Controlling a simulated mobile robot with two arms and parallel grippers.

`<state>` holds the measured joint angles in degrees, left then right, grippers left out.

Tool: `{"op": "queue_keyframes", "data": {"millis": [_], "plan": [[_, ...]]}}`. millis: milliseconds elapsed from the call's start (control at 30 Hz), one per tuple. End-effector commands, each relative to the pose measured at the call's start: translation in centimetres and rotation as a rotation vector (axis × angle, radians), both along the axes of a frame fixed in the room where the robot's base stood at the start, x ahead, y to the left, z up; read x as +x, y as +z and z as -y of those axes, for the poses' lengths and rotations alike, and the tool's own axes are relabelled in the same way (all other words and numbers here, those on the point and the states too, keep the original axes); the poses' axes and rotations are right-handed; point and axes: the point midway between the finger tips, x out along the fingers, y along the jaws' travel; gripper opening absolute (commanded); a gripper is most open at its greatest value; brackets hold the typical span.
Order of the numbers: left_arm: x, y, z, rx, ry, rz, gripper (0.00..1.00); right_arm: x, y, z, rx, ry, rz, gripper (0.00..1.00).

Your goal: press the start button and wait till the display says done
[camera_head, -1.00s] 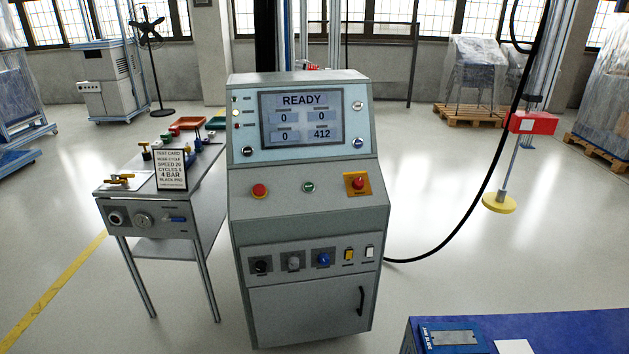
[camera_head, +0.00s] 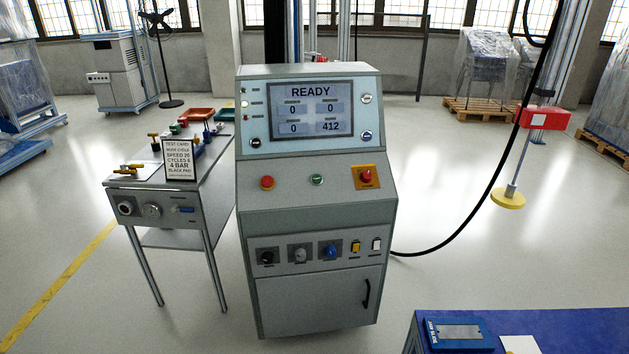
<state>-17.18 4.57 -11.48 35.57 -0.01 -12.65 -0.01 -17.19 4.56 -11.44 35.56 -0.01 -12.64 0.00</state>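A grey control console (camera_head: 310,225) stands upright in the middle of the view. Its display (camera_head: 310,111) reads READY, with number fields showing 0, 0, 0 and 412. On the sloped panel below are a red button (camera_head: 267,182) at left, a green button (camera_head: 317,180) in the middle, and a red knob on a yellow-orange plate (camera_head: 367,177) at right. The green button's label is too small to read. Neither gripper shows in the head view.
A side table (camera_head: 150,190) with a test card (camera_head: 180,160), valves and trays stands left of the console. A blue surface (camera_head: 560,325) with a blue-framed block (camera_head: 458,334) is at the lower right. A black cable (camera_head: 480,205) hangs at right. The floor in front is open.

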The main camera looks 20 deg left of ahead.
Motion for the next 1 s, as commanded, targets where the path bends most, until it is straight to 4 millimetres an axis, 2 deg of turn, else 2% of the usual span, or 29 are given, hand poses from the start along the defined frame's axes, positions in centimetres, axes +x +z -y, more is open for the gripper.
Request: {"op": "queue_keyframes", "data": {"millis": [333, 367, 500, 567, 1000], "plan": [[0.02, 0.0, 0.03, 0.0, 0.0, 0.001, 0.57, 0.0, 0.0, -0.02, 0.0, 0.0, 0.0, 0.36], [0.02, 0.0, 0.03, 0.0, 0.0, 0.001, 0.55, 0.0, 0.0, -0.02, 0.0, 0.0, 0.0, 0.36], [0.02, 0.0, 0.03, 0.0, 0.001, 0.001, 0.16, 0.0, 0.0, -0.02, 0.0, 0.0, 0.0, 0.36], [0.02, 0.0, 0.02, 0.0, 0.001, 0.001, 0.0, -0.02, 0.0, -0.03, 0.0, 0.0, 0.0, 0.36], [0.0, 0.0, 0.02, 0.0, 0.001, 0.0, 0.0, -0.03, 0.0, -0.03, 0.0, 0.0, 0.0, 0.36]]}}
